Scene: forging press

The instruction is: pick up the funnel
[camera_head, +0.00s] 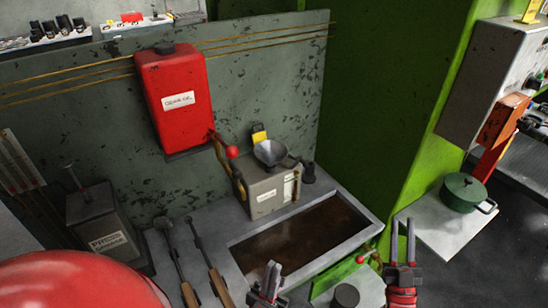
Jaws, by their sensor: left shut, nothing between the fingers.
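The grey metal funnel (270,153) sits with its wide mouth up on top of a small grey labelled box (266,195). My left gripper (270,270) is at the bottom middle, in front of the dark basin and well below the funnel in the picture. It is shut and empty. My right gripper (403,225) is further right, pointing up, its two fingers apart with nothing seen between them. Neither gripper touches the funnel.
A red tank (177,98) hangs on the panel behind, with a red-knobbed lever (232,152) close left of the funnel. A dark basin (300,240) lies in front of the box. Two long-handled tools (205,262) lie left. A green pot (463,192) stands right.

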